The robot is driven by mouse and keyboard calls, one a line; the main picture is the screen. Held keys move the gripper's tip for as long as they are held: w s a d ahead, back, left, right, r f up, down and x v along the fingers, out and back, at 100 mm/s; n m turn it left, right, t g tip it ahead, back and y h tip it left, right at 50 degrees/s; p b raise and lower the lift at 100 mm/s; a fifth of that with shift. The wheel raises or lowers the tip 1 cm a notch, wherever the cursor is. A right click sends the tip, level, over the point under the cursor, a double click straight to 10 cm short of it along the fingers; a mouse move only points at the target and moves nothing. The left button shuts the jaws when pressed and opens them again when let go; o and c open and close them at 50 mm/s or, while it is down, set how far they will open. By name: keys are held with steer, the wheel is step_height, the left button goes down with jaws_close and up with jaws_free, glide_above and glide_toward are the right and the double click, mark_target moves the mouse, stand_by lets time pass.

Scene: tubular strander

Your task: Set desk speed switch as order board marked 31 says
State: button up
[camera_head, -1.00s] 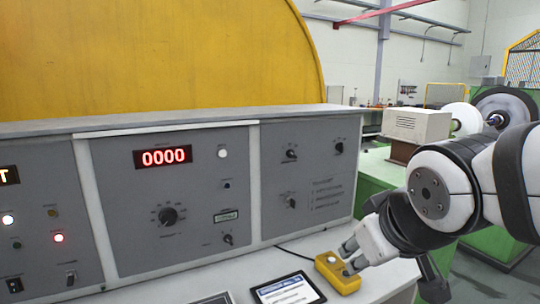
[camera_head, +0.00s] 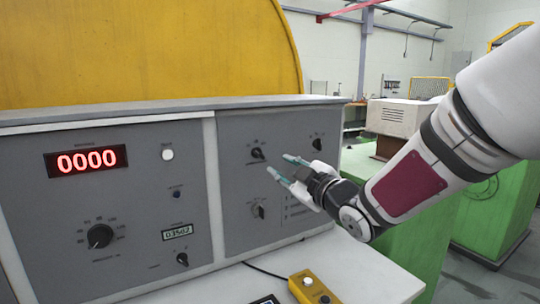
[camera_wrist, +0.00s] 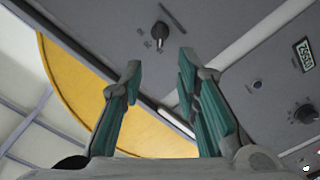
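The desk's right panel carries a black knob (camera_head: 257,153) at its upper left, a second knob (camera_head: 317,143) at its upper right and a lower knob (camera_head: 259,211). The middle panel has a large dial knob (camera_head: 100,236) and a small switch (camera_head: 182,259). I cannot read which is the speed switch. My gripper (camera_head: 282,166) is in front of the right panel, near the upper-left knob. In the wrist view my gripper (camera_wrist: 158,62) is open and empty, with a knob (camera_wrist: 160,31) beyond the gap between its fingertips. No board marked 31 is readable.
A red display (camera_head: 87,160) reads 0000, above a small counter (camera_head: 177,232). A yellow button box (camera_head: 314,288) stands on the white desk top (camera_head: 365,268). A dark tablet (camera_head: 264,300) is cut off at the bottom edge. Green machinery (camera_head: 410,250) stands right of the desk.

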mark_target(259, 153)
steer(key=x, duration=1.2)
steer(key=shift+w+a+p, duration=0.25)
steer(key=shift+p, duration=0.1)
jaws_close()
